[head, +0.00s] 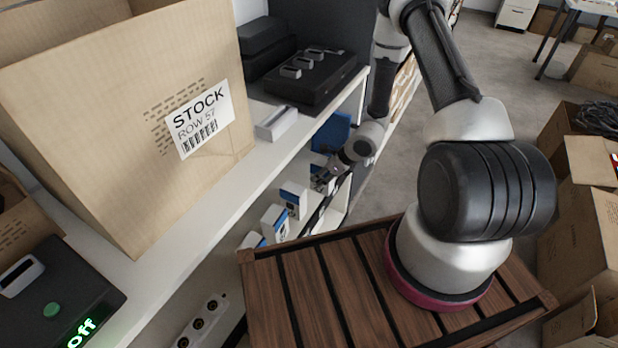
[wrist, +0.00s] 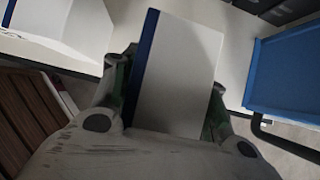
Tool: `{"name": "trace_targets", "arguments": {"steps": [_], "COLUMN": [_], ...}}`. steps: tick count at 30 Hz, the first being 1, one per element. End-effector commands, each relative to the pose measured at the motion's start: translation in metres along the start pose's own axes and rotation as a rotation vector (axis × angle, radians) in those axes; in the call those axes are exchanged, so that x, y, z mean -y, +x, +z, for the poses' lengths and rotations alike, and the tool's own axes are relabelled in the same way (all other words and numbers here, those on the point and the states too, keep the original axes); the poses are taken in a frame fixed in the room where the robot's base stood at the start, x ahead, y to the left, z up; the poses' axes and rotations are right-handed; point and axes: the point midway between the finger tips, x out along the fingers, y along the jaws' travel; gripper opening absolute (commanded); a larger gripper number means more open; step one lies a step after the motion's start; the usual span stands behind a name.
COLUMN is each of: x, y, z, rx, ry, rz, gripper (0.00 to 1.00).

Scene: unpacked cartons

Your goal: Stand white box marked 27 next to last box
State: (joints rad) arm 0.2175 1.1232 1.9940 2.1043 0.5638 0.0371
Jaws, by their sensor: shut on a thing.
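My gripper (head: 328,176) reaches down to the lower shelf beside the counter. In the wrist view my gripper (wrist: 168,95) is shut on a white box (wrist: 184,65) with a dark blue edge, one finger at each side. No number is legible on it, and I cannot tell whether its base touches the shelf. The head view shows a row of white-and-blue boxes: the one nearest my gripper (head: 293,198), a middle one (head: 275,221) and a near one (head: 252,241). Another white box (wrist: 78,25) is left of the held one in the wrist view.
A blue bin (head: 333,131) stands just beyond my gripper; it also shows at the right of the wrist view (wrist: 284,72). A large STOCK carton (head: 120,110) and a black tray (head: 312,84) are on the counter (head: 190,215) above. Cartons (head: 585,215) stand at right.

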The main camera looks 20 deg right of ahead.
Motion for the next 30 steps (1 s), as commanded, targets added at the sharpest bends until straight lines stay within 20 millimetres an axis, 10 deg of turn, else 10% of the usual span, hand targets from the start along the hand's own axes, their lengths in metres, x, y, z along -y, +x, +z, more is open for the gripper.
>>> {"name": "trace_targets", "arguments": {"steps": [12,29,30], "x": [0.000,0.000,0.000], "y": [0.028,0.059,0.059], "z": [0.044,0.021,0.021], "rx": [0.001,-0.001,-0.001], "ry": [-0.002,0.001,0.001], "rz": [0.000,0.000,0.000], "gripper": [0.14,0.14,0.48]}}
